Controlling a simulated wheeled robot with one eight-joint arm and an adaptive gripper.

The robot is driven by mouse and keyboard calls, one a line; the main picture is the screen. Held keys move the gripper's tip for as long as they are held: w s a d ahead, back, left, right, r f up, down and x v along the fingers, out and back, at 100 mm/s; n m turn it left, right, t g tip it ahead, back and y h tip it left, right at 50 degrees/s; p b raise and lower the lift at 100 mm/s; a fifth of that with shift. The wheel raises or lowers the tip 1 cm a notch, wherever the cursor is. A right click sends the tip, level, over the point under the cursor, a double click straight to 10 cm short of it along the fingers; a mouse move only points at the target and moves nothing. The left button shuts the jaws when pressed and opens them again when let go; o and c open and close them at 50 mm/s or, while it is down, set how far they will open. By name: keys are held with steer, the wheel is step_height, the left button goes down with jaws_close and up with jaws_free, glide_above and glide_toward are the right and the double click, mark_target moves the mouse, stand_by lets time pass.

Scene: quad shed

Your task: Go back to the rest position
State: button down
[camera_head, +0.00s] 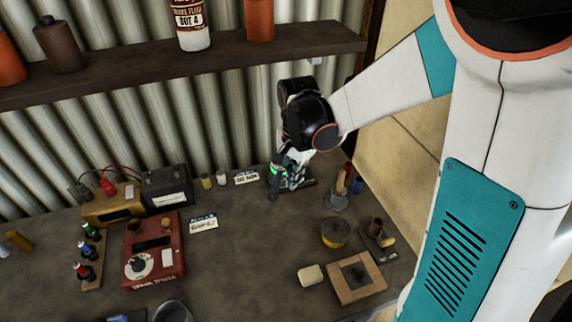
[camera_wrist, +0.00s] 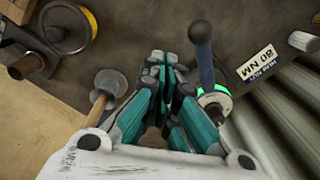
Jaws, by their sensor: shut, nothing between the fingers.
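My gripper (camera_head: 291,180) is at the back of the bench, above the bench top, with my arm reaching in from the right. In the wrist view my gripper (camera_wrist: 166,75) has its fingers together with nothing between them. A tool with a dark blue handle and a green-lit ring (camera_wrist: 203,50) is close beside the fingers in the wrist view. Whether they touch it I cannot tell. In the head view my gripper partly hides this tool and its dark base.
A wooden-handled tool on a round grey base (camera_head: 337,198) stands right of my gripper. A shelf (camera_head: 230,60) with bottles overhangs the back. A red device (camera_head: 153,255) stands left. The middle bench is clear.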

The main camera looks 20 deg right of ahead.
step_height(320, 180, up, 2)
steer(key=shift+p, duration=0.5)
steer(key=s+r+n+t+b, duration=0.2)
steer(key=s+r+n+t, duration=0.1)
steer(key=s+n, duration=0.3)
steer(key=s+r+n+t+b, duration=0.3)
steer(key=s+n, duration=0.3)
steer(key=s, duration=0.2)
steer(key=shift+s+r+t, duration=0.25)
steer(key=shift+r+t, duration=0.35)
steer(key=shift+r, duration=0.1)
steer(key=c, duration=2.4)
jaws_free()
steer(key=shift+a, duration=0.1)
